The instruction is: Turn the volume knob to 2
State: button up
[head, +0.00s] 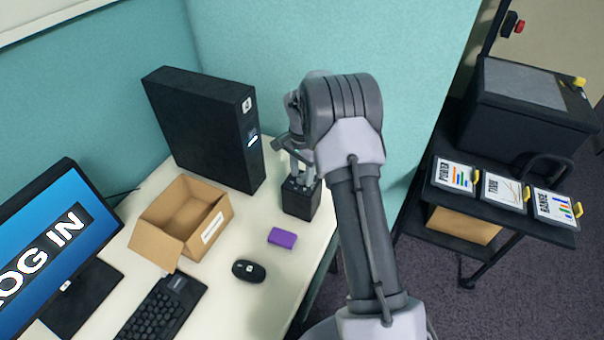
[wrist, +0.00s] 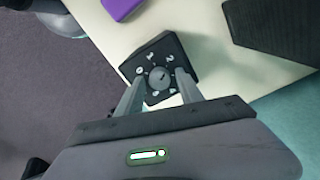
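The volume knob (wrist: 160,78) is a small round grey dial on the top face of a black box. The black box (wrist: 177,48) has white digits around the knob; 0, 1 and 2 show along the left and top sides, and others are small or partly hidden. A light mark on the knob seems to point to the upper right, but it is too small to read surely. My gripper (wrist: 160,83) is open, its two fingers at either side of the knob with gaps between. In the head view the box (head: 301,201) stands on the desk beneath my gripper (head: 297,177).
A black computer tower (head: 205,125) stands left of the box. An open cardboard box (head: 170,240), a purple block (head: 283,238), a mouse (head: 248,271), a keyboard (head: 160,308) and a monitor (head: 55,250) are on the desk. A teal partition (head: 400,80) rises behind.

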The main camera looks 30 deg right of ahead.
aim_at(302, 177)
notch_tip(302, 177, up, 17)
jog(key=p, duration=0.5)
jog(key=shift+r, duration=0.2)
